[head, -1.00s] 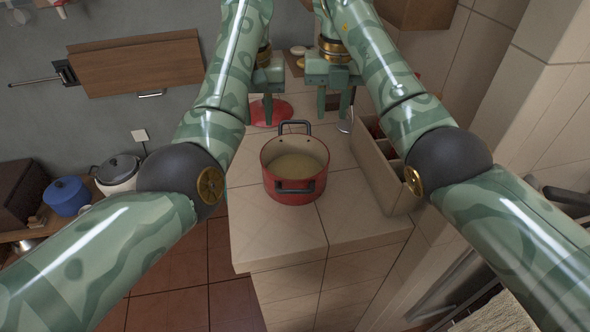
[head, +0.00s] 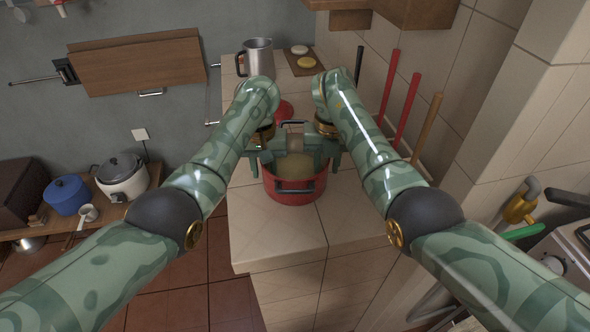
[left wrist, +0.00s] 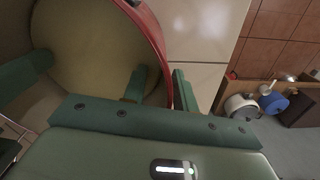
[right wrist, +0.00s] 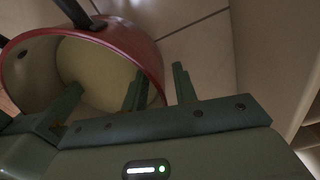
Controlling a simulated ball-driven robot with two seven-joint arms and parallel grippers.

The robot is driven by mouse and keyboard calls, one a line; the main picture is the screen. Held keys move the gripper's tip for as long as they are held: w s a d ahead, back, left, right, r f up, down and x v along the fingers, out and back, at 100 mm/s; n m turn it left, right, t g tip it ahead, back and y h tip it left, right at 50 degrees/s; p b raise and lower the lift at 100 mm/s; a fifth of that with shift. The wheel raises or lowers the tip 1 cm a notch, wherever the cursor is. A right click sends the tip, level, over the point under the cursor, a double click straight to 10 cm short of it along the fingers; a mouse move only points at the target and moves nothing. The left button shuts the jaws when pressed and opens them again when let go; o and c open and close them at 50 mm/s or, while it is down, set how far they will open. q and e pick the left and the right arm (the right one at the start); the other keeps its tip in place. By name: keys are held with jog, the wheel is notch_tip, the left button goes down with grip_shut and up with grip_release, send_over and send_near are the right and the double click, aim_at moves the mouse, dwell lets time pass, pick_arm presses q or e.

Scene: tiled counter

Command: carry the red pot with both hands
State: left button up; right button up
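The red pot (head: 294,197) stands upright on the tiled counter, with pale yellow contents and dark handles at its near and far sides. My left gripper (head: 259,166) is at the pot's left rim. In the left wrist view its fingers (left wrist: 160,88) straddle the wall, one inside and one outside, with a gap. My right gripper (head: 330,163) is at the right rim. In the right wrist view its fingers (right wrist: 162,88) also straddle the wall with a gap. My wrists hide part of the pot's far half in the head view.
A metal jug (head: 258,58) and a board (head: 300,66) with round items are at the counter's back. Red upright sticks (head: 407,110) stand to the right. A red item (head: 284,108) lies behind the pot. The tiles in front (head: 280,235) are clear to the counter edge.

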pick_arm(q)
jog(key=shift+f, duration=0.2)
pick_arm(e)
jog(key=shift+f, duration=0.2)
pick_arm(q)
grip_shut()
pick_arm(e)
grip_shut()
pick_arm(q)
jog(key=shift+r, duration=0.1)
dwell(0.9)
